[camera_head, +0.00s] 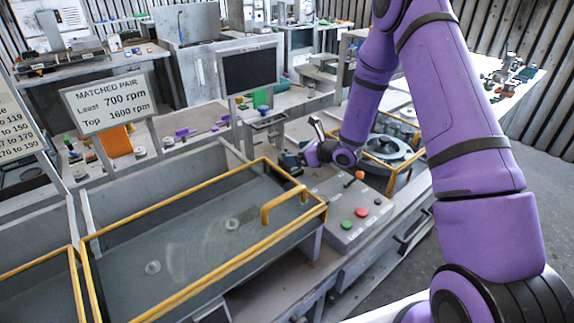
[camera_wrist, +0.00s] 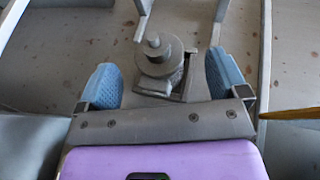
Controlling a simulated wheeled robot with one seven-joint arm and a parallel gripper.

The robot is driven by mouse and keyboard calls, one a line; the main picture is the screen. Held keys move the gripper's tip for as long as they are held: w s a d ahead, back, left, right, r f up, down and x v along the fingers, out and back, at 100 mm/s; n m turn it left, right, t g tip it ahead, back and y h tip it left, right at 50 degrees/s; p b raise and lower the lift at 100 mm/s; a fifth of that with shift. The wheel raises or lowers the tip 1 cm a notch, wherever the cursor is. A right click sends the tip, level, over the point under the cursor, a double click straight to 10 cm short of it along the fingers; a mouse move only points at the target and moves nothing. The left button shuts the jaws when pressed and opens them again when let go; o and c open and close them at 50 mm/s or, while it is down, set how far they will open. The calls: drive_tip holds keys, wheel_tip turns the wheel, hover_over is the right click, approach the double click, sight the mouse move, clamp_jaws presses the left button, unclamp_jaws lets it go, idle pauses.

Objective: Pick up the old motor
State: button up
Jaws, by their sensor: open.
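In the wrist view a grey, stepped cylindrical part with a short shaft (camera_wrist: 160,58) stands upright on a small grey base. It looks like the old motor, though no label shows. My gripper (camera_wrist: 164,68) is open, with one blue pad on each side of this part. Gaps show between the pads and the part, so neither pad appears to touch it. In the head view my gripper (camera_head: 302,146) is at the bench behind the button box, below the dark screen. The motor cannot be made out clearly there.
A grey box with green and red buttons and an orange knob (camera_head: 345,209) stands in front of my gripper. A round grey housing (camera_head: 388,153) sits in a yellow frame to the right. A yellow-rimmed tray (camera_head: 175,211) holds two small discs. A sign (camera_head: 109,101) reads 700 to 1600 rpm.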

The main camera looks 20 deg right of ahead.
sight(290, 153)
drive_tip(key=x, duration=0.4)
drive_tip(key=shift+w+a+f, duration=0.1)
drive_tip(key=shift+a, duration=0.15)
drive_tip(key=c, duration=1.2)
drive_tip(key=shift+c, duration=0.2)
